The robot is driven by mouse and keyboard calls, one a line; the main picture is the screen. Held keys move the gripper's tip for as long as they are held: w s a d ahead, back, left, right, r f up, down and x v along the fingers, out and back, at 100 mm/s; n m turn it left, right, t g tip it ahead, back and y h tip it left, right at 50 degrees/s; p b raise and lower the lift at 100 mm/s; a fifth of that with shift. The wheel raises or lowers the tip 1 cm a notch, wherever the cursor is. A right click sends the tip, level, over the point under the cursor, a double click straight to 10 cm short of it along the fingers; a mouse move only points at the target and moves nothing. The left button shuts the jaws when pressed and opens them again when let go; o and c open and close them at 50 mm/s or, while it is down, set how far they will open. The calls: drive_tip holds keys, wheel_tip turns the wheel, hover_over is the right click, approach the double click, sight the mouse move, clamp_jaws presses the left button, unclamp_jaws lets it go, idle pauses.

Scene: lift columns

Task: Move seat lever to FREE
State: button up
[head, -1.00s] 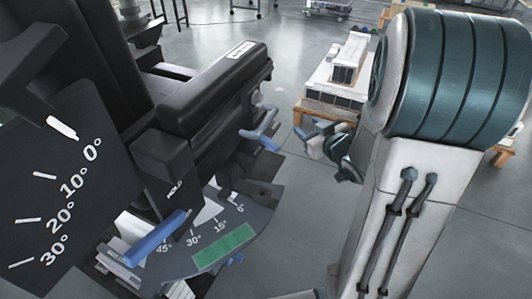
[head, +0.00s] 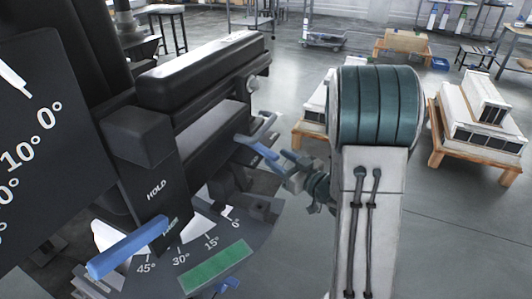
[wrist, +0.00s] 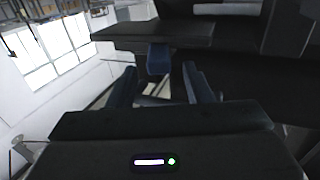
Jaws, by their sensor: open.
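A blue lever (head: 128,248) sticks out beside a black post marked HOLD; a second small label by the lever is too slanted to read surely. Another blue lever (head: 256,147) is at the side of the black seat (head: 205,75), below the cushion. I cannot tell for sure which is the seat lever. My gripper (head: 284,160) is just right of the lever by the seat, pointing at it. In the wrist view my gripper (wrist: 161,82) is open, and a blue handle end (wrist: 158,60) shows ahead between the fingers, apparently not gripped.
A dark angle scale (head: 255,245) with a green patch lies below the seat, and a larger scale panel (head: 40,150) is at left. Pallets with white boxes (head: 478,125) stand at right. Open grey floor (head: 450,240) is at right.

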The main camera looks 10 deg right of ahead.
sight(265, 150)
drive_tip(key=x, duration=0.6)
drive_tip(key=shift+w+a+b, duration=0.1)
drive_tip(key=shift+w+b, duration=0.05)
drive_tip(key=shift+b, duration=0.25)
drive_tip(key=shift+c, duration=0.3)
clamp_jaws()
